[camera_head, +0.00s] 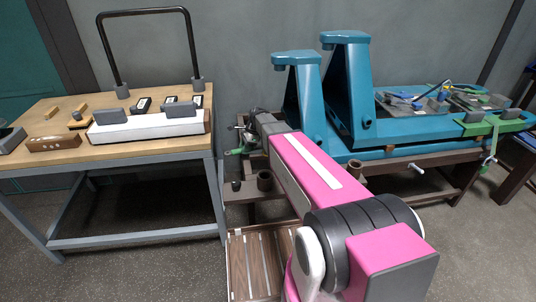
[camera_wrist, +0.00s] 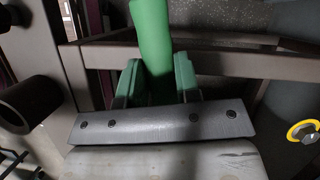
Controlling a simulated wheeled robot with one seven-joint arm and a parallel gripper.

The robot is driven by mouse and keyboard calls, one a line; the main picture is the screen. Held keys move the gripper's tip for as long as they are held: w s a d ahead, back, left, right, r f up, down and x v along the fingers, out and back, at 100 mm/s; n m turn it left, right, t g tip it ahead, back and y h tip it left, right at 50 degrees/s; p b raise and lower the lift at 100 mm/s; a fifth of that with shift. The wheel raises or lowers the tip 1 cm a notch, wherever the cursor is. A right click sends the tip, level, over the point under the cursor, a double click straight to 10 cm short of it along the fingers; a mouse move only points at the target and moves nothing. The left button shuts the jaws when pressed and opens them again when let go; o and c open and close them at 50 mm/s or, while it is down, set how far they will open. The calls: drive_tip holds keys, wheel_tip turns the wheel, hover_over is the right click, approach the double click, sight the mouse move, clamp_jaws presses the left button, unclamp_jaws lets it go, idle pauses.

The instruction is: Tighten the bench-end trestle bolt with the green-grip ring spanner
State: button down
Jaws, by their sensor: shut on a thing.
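In the wrist view my gripper (camera_wrist: 157,84) has its green fingers closed around a green cylindrical grip (camera_wrist: 152,35), which runs up out of the top of the frame. The ring end of the spanner is not visible there. In the head view my pink arm reaches to the left end of the dark trestle bench (camera_head: 386,178). A small green part (camera_head: 238,151) shows there beside the arm's end; I cannot tell whether it is finger or grip. I cannot make out the trestle bolt in either view.
Teal stands (camera_head: 347,90) rise from the bench. A dark cup (camera_head: 265,181) sits near my arm; a dark cylinder (camera_wrist: 30,102) and yellow ring (camera_wrist: 303,131) flank the gripper.

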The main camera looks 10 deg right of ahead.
drive_tip(key=shift+r, duration=1.2)
drive_tip(key=shift+r, duration=1.95)
